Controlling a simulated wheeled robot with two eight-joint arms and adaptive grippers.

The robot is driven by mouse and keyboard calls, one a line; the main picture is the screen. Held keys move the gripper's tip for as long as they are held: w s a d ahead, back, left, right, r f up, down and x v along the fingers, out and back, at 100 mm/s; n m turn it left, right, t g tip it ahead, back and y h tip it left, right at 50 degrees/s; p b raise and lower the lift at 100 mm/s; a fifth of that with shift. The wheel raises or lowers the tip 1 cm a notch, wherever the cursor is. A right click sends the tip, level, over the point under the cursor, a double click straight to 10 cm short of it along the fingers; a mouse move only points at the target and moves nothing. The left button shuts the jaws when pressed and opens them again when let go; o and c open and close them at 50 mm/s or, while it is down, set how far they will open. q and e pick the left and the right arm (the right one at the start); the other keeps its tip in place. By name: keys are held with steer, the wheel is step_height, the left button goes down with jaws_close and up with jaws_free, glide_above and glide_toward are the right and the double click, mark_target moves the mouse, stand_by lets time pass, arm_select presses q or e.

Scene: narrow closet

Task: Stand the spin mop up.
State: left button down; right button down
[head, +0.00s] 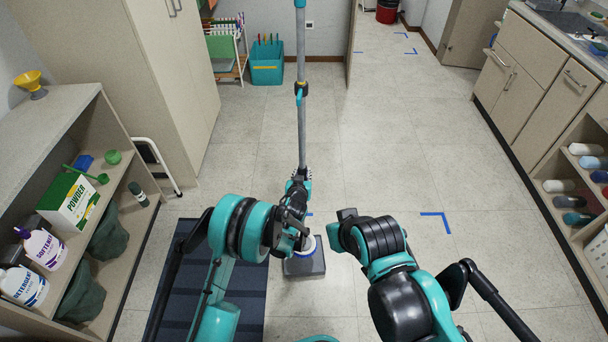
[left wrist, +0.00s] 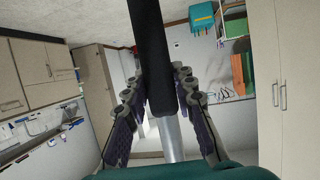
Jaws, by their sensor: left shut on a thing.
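The spin mop's long grey pole (head: 301,130) runs straight up the middle of the head view. It has a black and teal collar partway, and a teal part at the top edge of the picture. My left gripper (head: 297,187) is shut on the pole near its lower visible end. In the left wrist view a black and silver pole section (left wrist: 153,60) lies between its fingers (left wrist: 160,95). A grey square block (head: 304,264) with a white and blue round part is on the floor below; its link to the pole is hidden. My right gripper (head: 341,230) is just right of it, apart from the pole.
A dark blue mat (head: 212,290) lies at left. A shelf (head: 128,210) with bottles and a powder box stands on the left. Cupboards (head: 540,90) and a bottle rack line the right. A teal bin (head: 266,70) is at the back. The middle-right floor is clear.

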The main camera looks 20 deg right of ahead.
arm_select(q)
steer(key=shift+w, duration=0.1)
stand_by(0.3)
step_height(320, 180, down, 7)
steer(key=shift+r+b, duration=0.15)
steer(key=shift+b, duration=1.1)
steer(key=shift+f, duration=1.75)
steer(key=c, duration=1.2)
jaws_free()
steer(key=shift+o, duration=0.2)
